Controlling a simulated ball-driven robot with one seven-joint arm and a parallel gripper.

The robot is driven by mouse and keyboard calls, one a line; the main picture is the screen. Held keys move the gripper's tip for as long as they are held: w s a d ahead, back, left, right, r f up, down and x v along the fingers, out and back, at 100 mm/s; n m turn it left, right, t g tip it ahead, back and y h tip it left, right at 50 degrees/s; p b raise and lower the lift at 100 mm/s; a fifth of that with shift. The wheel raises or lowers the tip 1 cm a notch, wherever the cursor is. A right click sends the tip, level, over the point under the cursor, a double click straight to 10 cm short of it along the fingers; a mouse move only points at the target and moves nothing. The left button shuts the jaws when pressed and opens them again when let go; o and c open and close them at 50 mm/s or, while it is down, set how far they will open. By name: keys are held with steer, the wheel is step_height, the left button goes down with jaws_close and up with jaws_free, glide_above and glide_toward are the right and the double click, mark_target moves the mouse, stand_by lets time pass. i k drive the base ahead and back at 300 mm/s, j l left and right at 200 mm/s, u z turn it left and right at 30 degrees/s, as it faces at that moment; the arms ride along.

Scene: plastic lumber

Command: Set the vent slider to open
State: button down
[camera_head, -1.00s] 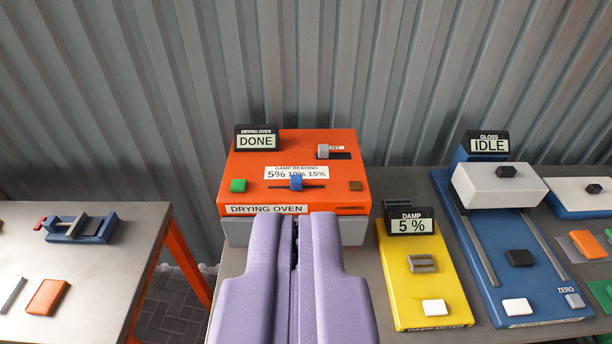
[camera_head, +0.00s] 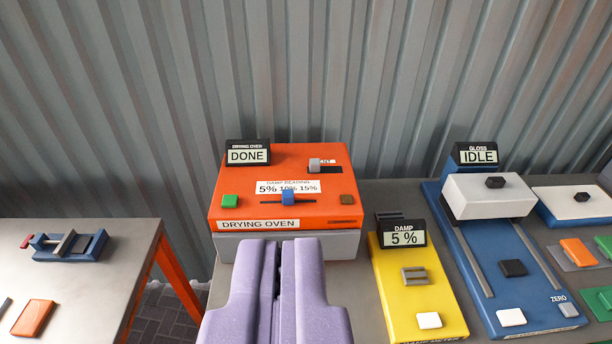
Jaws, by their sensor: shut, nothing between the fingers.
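The orange drying oven (camera_head: 235,184) stands on the grey bench, with its display (camera_head: 248,153) reading DONE. The vent slider's grey knob (camera_head: 315,164) sits at the left end of its dark slot on the oven's top right. The vent label beside it is partly hidden by the knob. My gripper (camera_head: 279,243) is shut and empty. Its lilac fingers point at the oven from the front, low in the picture, and overlap the oven's grey lower front; I cannot tell whether they touch it. The knob is beyond the fingertips and to their right.
A blue slider (camera_head: 288,198) on the damp-reading scale, a green button (camera_head: 230,201) and a brown button (camera_head: 347,198) are on the oven's top. The yellow damp meter (camera_head: 392,268), reading 5 %, and the blue gloss meter (camera_head: 470,240) stand to the right. A gap separates the left table (camera_head: 90,290).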

mark_target(315, 163)
steer(key=i+l, duration=0.15)
steer(key=i, duration=0.4)
steer(key=i+l, duration=0.15)
steer(key=i, duration=0.35)
